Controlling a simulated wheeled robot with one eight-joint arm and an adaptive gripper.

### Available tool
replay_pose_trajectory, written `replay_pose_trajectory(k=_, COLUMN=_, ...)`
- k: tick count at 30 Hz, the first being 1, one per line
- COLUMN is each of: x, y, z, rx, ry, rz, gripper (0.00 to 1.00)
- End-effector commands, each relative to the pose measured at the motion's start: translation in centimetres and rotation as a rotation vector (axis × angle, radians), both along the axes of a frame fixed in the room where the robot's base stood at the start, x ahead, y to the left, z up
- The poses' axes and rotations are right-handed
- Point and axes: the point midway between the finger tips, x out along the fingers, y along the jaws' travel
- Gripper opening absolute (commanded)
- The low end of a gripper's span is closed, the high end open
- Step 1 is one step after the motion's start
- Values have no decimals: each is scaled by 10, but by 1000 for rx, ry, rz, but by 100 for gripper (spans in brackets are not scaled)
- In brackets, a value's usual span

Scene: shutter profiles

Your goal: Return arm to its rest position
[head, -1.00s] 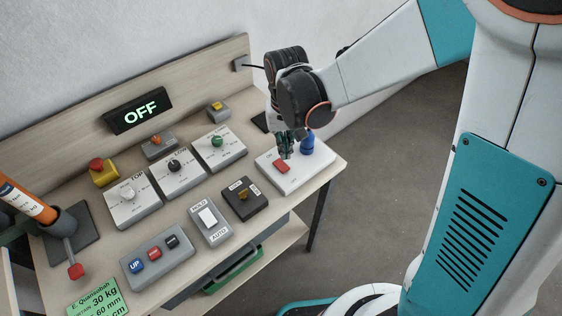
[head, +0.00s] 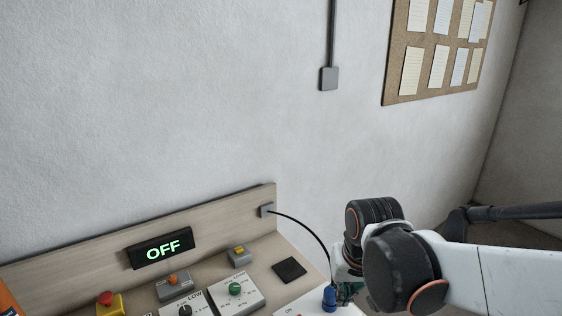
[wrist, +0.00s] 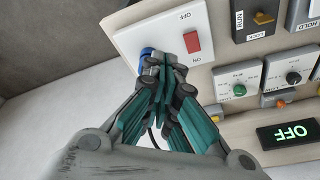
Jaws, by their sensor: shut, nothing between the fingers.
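My gripper (wrist: 165,72) is shut and empty in the wrist view, with its teal fingers together. It is over the white switch panel (wrist: 160,32), beside the red rocker switch (wrist: 193,43) marked ON and OFF. A blue knob (wrist: 146,54) on that panel is partly hidden behind the fingers. In the head view my gripper (head: 346,288) is at the bottom, mostly hidden by my wrist, close to the blue knob (head: 329,298). Whether the fingers touch the panel I cannot tell.
The bench has a display (head: 160,248) reading OFF, a green knob (head: 235,289), a yellow-topped box (head: 239,256) and a red mushroom button (head: 106,298). A black cable (head: 305,229) runs from the backboard.

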Motion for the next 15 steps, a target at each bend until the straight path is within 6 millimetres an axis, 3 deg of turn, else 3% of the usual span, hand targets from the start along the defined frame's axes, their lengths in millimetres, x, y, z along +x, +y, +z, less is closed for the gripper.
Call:
replay_pose_trajectory(k=6, x=-32, y=-24, z=21, rx=-2, ry=-111, rz=-1, gripper=0)
replay_pose_trajectory(k=15, x=-74, y=-51, z=34, rx=-19, ry=-263, rz=-2, gripper=0)
